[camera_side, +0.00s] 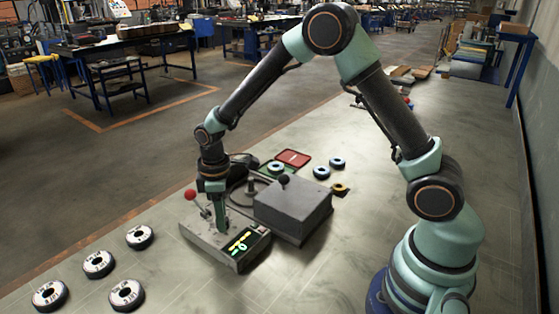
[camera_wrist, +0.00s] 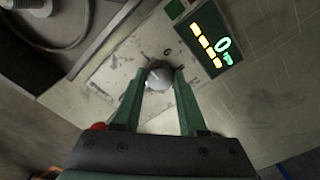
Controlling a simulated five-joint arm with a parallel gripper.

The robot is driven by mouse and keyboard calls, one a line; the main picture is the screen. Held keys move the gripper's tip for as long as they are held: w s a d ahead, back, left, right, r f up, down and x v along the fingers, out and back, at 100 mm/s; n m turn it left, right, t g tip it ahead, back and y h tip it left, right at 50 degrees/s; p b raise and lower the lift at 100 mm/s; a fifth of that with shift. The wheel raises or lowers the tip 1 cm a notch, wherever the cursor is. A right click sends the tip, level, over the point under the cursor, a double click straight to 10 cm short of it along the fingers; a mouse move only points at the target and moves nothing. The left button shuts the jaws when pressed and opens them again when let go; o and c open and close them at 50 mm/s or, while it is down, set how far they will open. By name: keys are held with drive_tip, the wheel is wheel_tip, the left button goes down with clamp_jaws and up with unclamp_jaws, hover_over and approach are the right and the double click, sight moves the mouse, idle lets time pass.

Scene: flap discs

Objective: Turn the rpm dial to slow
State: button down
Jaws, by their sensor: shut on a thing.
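The rpm dial (camera_wrist: 160,77) is a round grey knob on a pale, scuffed panel in the wrist view. My gripper (camera_wrist: 159,71) has its two green fingers closed on the knob from both sides. In the side view my gripper (camera_side: 221,226) points straight down onto the grey control box (camera_side: 205,243), and its fingers hide the dial there. A black display (camera_wrist: 212,43) with yellow bars and green figures sits beside the dial; it also shows in the side view (camera_side: 242,245). The dial's markings are too small to read.
A red-ball lever (camera_side: 190,195) stands at the control box's left. A grey machine housing (camera_side: 293,208) with a black knob is close on the right. Several flap discs (camera_side: 98,264) lie at left front; others (camera_side: 321,172) lie behind, near a red tray (camera_side: 293,158).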

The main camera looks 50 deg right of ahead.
drive_tip(key=shift+r, duration=0.1)
idle(0.5)
drive_tip(key=shift+c, duration=2.3)
unclamp_jaws()
wheel_tip(320, 180, up, 12)
